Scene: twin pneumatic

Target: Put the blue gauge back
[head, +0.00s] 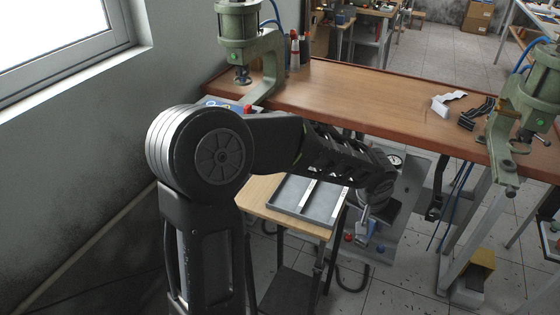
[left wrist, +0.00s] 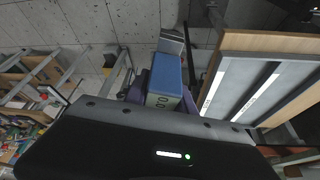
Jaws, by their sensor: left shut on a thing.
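My left gripper (head: 366,228) hangs at the end of my left arm, just right of the small side table and below the bench's front edge. In the left wrist view it is shut on the blue gauge (left wrist: 166,74), a blue block with a pale display face showing digits. The gauge sits between purple-grey fingers; its lower part is hidden by my gripper body. In the head view I cannot clearly make out the gauge. A grey tray with pale dividers (head: 318,213) lies on the side table; it also shows at the right in the left wrist view (left wrist: 237,76). My right gripper is not in view.
The wooden bench (head: 370,95) carries a green press at each end, left (head: 270,70) and right (head: 520,105). A white bracket (head: 446,102) and a black bracket (head: 476,114) lie near the right press. A round dial (head: 395,160) and a red knob (head: 348,237) are near my gripper.

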